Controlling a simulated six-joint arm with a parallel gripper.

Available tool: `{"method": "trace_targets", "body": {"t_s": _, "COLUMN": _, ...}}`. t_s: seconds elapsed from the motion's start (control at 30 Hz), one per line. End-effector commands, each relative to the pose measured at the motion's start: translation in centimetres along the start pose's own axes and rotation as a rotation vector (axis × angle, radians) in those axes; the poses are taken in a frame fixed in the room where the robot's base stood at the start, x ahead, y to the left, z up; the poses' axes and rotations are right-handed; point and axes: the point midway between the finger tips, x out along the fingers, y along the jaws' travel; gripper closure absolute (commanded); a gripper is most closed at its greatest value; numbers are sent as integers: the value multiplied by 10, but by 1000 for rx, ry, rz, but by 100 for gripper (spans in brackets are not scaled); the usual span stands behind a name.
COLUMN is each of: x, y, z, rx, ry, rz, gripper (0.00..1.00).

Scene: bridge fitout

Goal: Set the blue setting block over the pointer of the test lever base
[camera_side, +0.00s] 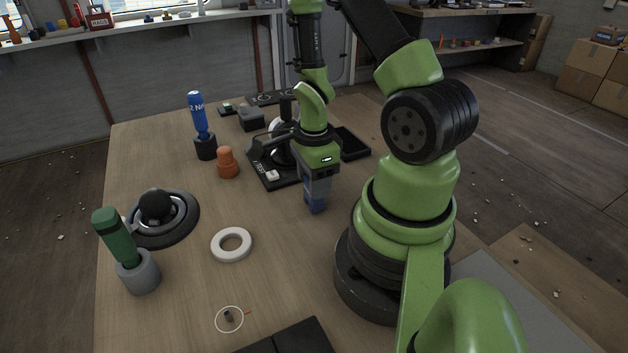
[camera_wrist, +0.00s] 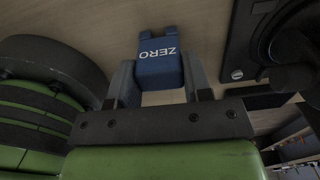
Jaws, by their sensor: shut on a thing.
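The blue setting block (camera_wrist: 160,72) carries the word ZERO and sits between the two fingers of my gripper (camera_wrist: 158,85) in the wrist view. My gripper is shut on it. In the side view my gripper (camera_side: 316,190) points down and the blue block (camera_side: 315,206) shows at its fingertips, close to or just above the table; I cannot tell the gap. The test lever base (camera_side: 262,168) is a black plate marked TEST, behind and left of my gripper. Its pointer is not clear to see; my arm hides part of the base.
An orange knob (camera_side: 228,163), a blue-handled tool (camera_side: 200,125) in a black holder, and a round dark device (camera_side: 163,216) stand on the left. A white ring (camera_side: 231,245) and a green-handled tool (camera_side: 115,240) in a grey holder are nearer. The table (camera_side: 265,220) between ring and gripper is clear.

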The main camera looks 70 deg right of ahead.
Motion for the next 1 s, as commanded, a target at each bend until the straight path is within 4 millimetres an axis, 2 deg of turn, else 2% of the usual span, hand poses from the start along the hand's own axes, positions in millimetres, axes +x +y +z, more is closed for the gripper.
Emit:
{"method": "trace_targets", "body": {"t_s": 0.7, "x": -54, "y": -1, "z": 0, "rx": 0, "ry": -1, "rz": -3, "gripper": 87}}
{"method": "trace_targets", "body": {"t_s": 1.0, "x": -65, "y": 0, "z": 0, "rx": -1, "ry": 0, "rz": 0, "gripper": 87}}
